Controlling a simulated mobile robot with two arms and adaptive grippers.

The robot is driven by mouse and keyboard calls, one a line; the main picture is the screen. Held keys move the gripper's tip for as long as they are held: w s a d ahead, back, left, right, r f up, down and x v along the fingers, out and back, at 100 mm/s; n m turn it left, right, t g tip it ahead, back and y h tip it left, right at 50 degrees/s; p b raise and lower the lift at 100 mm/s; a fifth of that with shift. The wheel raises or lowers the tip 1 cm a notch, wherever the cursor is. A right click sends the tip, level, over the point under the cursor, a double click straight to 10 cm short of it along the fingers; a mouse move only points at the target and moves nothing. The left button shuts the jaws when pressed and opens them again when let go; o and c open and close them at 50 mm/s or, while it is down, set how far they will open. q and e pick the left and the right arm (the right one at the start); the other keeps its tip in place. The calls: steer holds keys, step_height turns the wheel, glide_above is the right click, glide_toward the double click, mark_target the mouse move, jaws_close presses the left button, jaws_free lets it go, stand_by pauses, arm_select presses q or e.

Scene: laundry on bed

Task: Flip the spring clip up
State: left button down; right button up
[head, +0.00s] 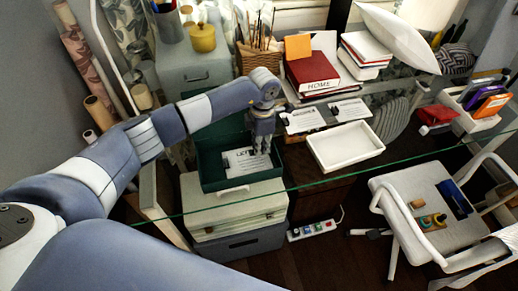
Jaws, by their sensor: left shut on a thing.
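My left gripper (262,150) points down over the dark green tray (211,162). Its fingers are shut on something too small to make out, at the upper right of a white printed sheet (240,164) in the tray. I cannot make out a spring clip between the fingers. Two more printed sheets, one on the left (300,121) and one on the right (351,109), lie on the glass desk, each with a small dark piece at its left edge. My right gripper is not in view.
An empty white tray (345,164) stands right of the green tray. A red book (312,72), an orange note (298,47) and a brush basket (258,60) are behind. A white chair (408,190) stands at the right. A power strip (313,231) lies on the floor.

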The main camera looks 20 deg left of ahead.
arm_select(q)
steer(key=shift+w+d+r+g+y+b, duration=0.15)
steer(key=shift+d+g+y+b, duration=0.15)
steer(key=shift+y+b, duration=0.3)
steer(key=shift+w+d+r+g+y+b, duration=0.15)
steer(key=shift+g+y+b, duration=0.25)
steer(key=shift+b, duration=0.3)
steer(key=c, duration=1.6)
jaws_free()
steer(key=v, duration=1.2)
